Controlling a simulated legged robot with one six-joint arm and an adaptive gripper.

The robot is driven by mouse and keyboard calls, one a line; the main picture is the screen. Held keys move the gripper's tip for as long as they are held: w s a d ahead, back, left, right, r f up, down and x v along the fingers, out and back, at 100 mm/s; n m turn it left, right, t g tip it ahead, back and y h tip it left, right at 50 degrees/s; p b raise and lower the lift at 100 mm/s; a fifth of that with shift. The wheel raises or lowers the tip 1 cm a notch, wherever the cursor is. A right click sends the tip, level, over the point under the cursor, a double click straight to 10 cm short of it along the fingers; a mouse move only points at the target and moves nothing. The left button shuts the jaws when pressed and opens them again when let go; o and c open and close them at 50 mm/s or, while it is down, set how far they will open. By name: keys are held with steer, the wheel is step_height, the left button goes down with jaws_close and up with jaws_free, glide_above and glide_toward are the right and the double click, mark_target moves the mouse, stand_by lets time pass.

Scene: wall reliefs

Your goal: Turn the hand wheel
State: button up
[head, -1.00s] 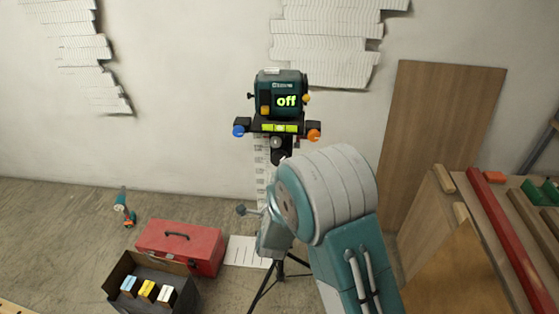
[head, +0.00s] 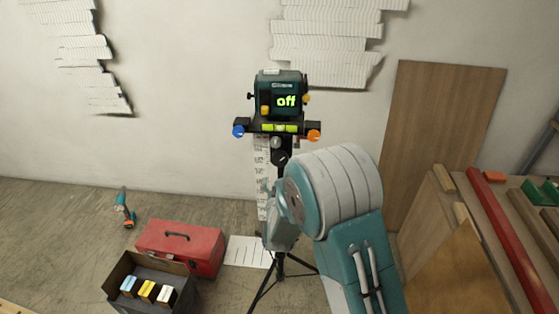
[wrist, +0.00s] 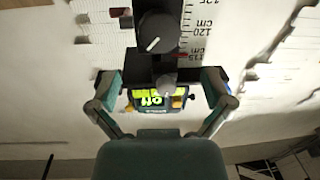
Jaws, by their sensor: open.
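The green-black laser device (head: 281,95) stands on a tripod before the wall, its display reading "off". A round black knob (head: 279,157) sits on the post below it, with a grey knob (head: 276,142) just above. In the wrist view the black knob (wrist: 156,33) shows a white line, and the grey knob (wrist: 167,86) lies nearer the display. No other wheel shows clearly; I cannot tell which knob is the hand wheel. My gripper (wrist: 163,85) is open, its fingers apart on either side of the post in that picture. Contact cannot be judged. My arm hides the fingers in the head view.
A blue knob (head: 239,131) and an orange knob (head: 313,135) flank the mount. A ruled scale (wrist: 198,30) runs beside the post. A red toolbox (head: 181,247) and a dark box (head: 145,268) stand at lower left. Boards (head: 440,130) lean at right. Left floor is mostly clear.

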mark_target(280, 158)
steer(key=w, duration=0.9)
steer(key=shift+w+a, duration=0.15)
steer(key=shift+a, duration=0.05)
steer(key=shift+c, duration=0.3)
steer(key=c, duration=0.9)
